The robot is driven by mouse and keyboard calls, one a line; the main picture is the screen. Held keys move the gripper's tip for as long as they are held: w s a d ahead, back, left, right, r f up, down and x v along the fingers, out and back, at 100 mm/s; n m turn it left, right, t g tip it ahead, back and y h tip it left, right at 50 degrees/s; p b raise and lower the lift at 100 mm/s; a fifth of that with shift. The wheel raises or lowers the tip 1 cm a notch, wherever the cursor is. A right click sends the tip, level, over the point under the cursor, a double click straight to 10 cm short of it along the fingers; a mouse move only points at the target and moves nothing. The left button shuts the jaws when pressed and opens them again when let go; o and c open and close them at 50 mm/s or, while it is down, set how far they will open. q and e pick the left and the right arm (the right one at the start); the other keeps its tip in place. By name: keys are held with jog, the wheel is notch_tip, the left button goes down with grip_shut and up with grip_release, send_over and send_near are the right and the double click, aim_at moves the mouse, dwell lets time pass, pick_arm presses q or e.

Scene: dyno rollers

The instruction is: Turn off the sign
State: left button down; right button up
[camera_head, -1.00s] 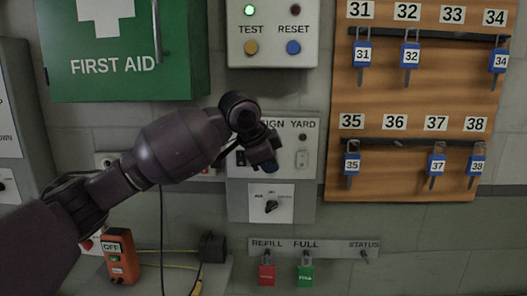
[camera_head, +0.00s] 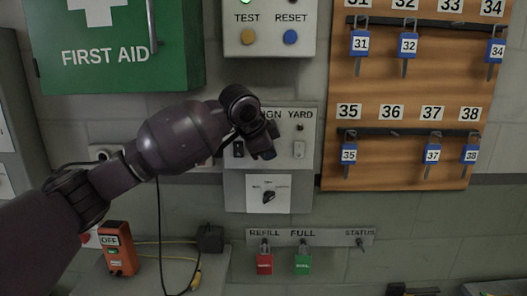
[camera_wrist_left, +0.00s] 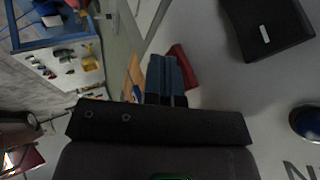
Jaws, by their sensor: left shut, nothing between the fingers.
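The grey panel (camera_head: 310,160) on the wall bears the words SIGN and YARD, with SIGN partly hidden by my left wrist. A dark rocker switch (camera_head: 238,149) sits under SIGN, just left of my left gripper (camera_head: 268,153). It shows large in the left wrist view (camera_wrist_left: 265,28), black with a white mark. A dark blue dome in a metal rim (camera_wrist_left: 306,121) and a letter N lie below it there. My left gripper (camera_wrist_left: 166,78) is shut and empty in front of the panel, beside the rocker; I cannot tell whether it touches the panel. My right gripper is out of view.
The YARD switch (camera_head: 299,149) is right of my gripper. A rotary knob (camera_head: 268,197) is below. Padlocks hang on the REFILL/FULL strip (camera_head: 335,237). The key board (camera_head: 400,90) is right, the first-aid box (camera_head: 110,60) upper left, the TEST/RESET box (camera_head: 270,20) above.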

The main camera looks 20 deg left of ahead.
pick_arm(q)
jog(key=shift+a, duration=0.45)
jog(key=shift+d+r, duration=0.15)
jog(key=shift+d, duration=0.25)
jog(key=shift+a+r, duration=0.1)
jog(key=shift+r, duration=0.65)
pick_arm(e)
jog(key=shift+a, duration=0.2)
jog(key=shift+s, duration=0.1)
